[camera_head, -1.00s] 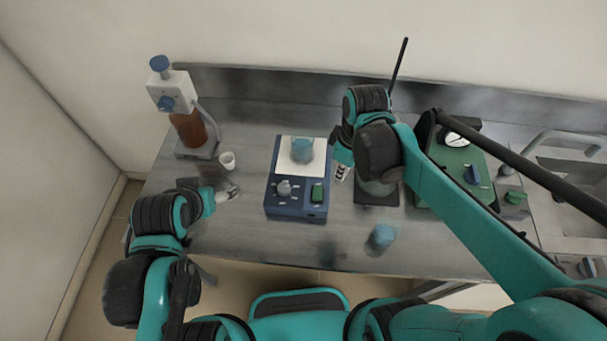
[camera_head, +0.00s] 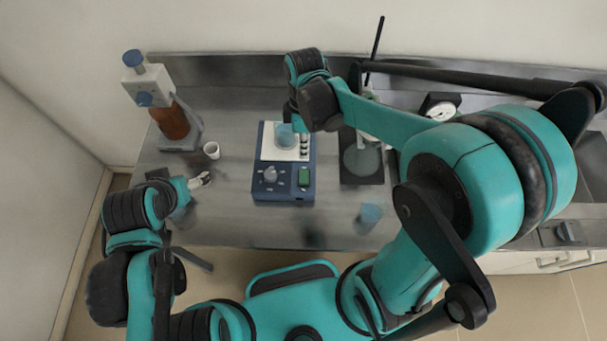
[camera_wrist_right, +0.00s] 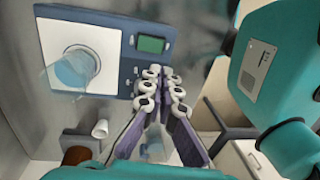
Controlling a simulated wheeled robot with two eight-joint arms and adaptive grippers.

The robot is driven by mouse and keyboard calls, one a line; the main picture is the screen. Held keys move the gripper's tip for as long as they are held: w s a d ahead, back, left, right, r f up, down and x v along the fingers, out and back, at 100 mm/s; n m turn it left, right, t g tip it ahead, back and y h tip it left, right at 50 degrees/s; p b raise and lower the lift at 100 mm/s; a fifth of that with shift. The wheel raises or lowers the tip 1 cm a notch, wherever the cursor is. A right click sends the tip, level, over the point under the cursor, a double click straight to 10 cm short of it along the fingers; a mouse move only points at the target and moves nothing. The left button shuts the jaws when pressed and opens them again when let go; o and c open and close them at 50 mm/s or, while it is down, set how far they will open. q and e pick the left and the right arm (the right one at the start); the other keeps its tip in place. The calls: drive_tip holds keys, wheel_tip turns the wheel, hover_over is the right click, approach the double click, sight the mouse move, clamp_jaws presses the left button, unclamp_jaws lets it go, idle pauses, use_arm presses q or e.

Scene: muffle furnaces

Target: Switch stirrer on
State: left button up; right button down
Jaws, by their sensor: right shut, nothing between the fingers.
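The stirrer (camera_head: 284,189) is a blue box with a white top plate, standing on the bench. Its front panel has a grey knob (camera_head: 271,174) and a green rectangle (camera_head: 304,177). A beaker of blue liquid (camera_head: 285,135) stands on the plate. In the right wrist view, the stirrer (camera_wrist_right: 123,15) and its green rectangle (camera_wrist_right: 151,45) lie beyond my fingers. My right gripper (camera_head: 304,146) is shut and empty, over the right side of the stirrer; its fingertips also show in the wrist view (camera_wrist_right: 163,73). My left gripper (camera_head: 201,180) is low at the left; its opening is unclear.
A dispenser bottle with brown liquid (camera_head: 172,122) and a small white cup (camera_head: 211,150) stand left of the stirrer. A dark-based stand (camera_head: 361,174) is at its right. A blue beaker (camera_head: 369,214) stands near the front edge. A gauge (camera_head: 441,107) is behind my right arm.

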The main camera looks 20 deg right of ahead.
sight(304, 181)
drive_tip(key=f+b, duration=0.1)
drive_tip(key=f, duration=0.3)
drive_tip(key=s+f+b, duration=0.1)
drive_tip(key=f, duration=0.3)
drive_tip(key=f+b, duration=0.1)
drive_tip(key=f, duration=0.3)
drive_tip(key=shift+s+a, duration=0.2)
drive_tip(key=shift+s, duration=0.1)
drive_tip(key=shift+s+a+f+t+b, duration=0.1)
drive_tip(key=shift+s+f+t+b, duration=0.15)
drive_tip(key=shift+f+t+b, duration=0.35)
drive_tip(key=shift+r, duration=0.3)
drive_tip(key=shift+w, duration=0.2)
drive_tip(key=shift+w+d+r+p, duration=0.2)
drive_tip(key=shift+w+d+p, duration=0.1)
drive_tip(key=shift+w, duration=0.35)
drive_tip(key=shift+r, duration=0.1)
